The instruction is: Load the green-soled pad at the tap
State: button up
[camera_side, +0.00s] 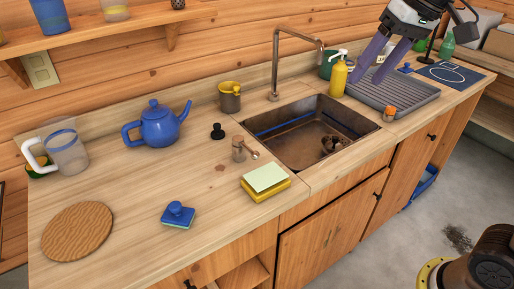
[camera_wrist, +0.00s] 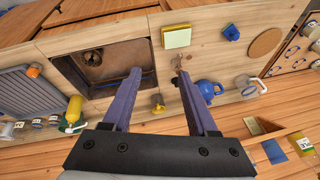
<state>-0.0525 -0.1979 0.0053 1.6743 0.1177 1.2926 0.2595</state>
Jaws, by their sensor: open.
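The blue-handled pad with a thin green sole (camera_side: 178,216) lies on the counter at the front left, between the round wooden board and the sponge. It shows as a small blue shape in the wrist view (camera_wrist: 231,33). A copper gooseneck tap (camera_side: 275,66) rises behind the sink (camera_side: 285,154). A small metal spout fitting (camera_side: 239,150) stands on the counter left of the sink. My gripper (camera_side: 369,80) is open and empty, high over the drying rack in the side view, far from the pad. Its two purple fingers stand apart in the wrist view (camera_wrist: 159,77).
A yellow sponge with a pale green top (camera_side: 265,181) lies by the sink's front left corner. A blue teapot (camera_side: 158,125), glass pitcher (camera_side: 64,148), mug (camera_side: 230,97) and yellow bottle (camera_side: 338,77) stand along the back. The counter around the pad is clear.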

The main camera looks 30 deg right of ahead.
jog(key=w+a+g, duration=0.1)
jog(key=w+a, duration=0.1)
jog(key=w, duration=0.5)
jog(key=g, duration=0.3)
send_over(256, 152)
jog(key=d, duration=0.3)
notch_tip(256, 152, down, 13)
jog(key=shift+y, duration=0.3)
jog(key=a+f, duration=0.1)
jog(key=f, duration=0.3)
jog(key=a+f, duration=0.1)
jog(key=f, duration=0.8)
jog(key=shift+a+f, duration=0.2)
jog(key=shift+a, duration=0.2)
jog(key=shift+w, duration=0.1)
grip_shut()
